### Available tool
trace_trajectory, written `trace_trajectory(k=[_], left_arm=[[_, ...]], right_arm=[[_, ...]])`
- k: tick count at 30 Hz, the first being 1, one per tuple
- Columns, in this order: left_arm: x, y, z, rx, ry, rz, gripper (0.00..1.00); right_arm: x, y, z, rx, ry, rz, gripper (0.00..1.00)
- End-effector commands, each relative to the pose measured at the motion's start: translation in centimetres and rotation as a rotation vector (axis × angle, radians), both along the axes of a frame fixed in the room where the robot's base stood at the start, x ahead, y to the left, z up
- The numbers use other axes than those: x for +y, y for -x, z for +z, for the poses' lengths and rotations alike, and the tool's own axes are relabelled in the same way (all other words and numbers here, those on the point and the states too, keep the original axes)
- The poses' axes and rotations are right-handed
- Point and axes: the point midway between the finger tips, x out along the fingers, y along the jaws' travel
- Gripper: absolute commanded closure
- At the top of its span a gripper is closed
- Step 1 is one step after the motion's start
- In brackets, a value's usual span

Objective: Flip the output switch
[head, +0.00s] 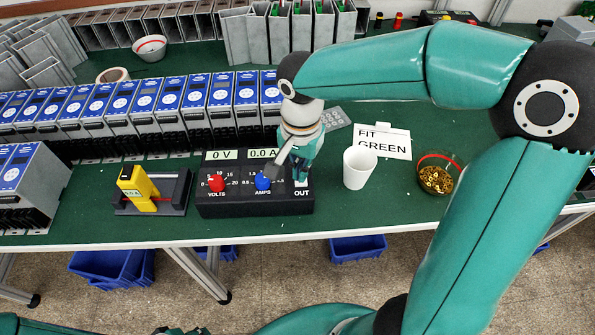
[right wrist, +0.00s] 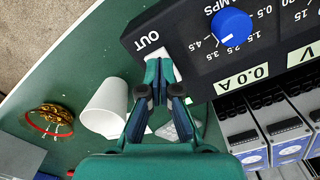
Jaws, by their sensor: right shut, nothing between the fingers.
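The black power supply (head: 232,200) stands on the green bench, with displays reading 0 V and 0.0 A. It has a red VOLTS knob (head: 216,183), a blue AMPS knob (head: 263,182) and an OUT label at its right end. My right gripper (head: 300,178) is shut and empty, pointing down at the output switch's place just above the OUT label. In the right wrist view, the shut fingertips (right wrist: 160,66) are beside the OUT label and cover most of the white switch plate (right wrist: 155,54). The switch's position is hidden, and contact cannot be told. My left gripper is not in view.
A white cup (head: 360,168), a FIT GREEN card (head: 392,145) and a glass bowl of brass parts (head: 436,180) stand right of the supply. Blue-fronted units (head: 170,100) line up behind.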

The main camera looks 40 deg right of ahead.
Motion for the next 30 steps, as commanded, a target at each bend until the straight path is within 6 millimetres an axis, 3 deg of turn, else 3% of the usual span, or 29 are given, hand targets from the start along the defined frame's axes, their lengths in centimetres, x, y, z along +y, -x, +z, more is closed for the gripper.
trace_trajectory(k=[18,30], left_arm=[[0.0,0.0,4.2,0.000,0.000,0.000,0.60],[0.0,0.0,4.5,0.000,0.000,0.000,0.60]], right_arm=[[0.0,0.0,5.4,-0.003,-0.001,0.000,1.00],[0.0,0.0,5.9,-0.002,0.000,0.000,1.00]])
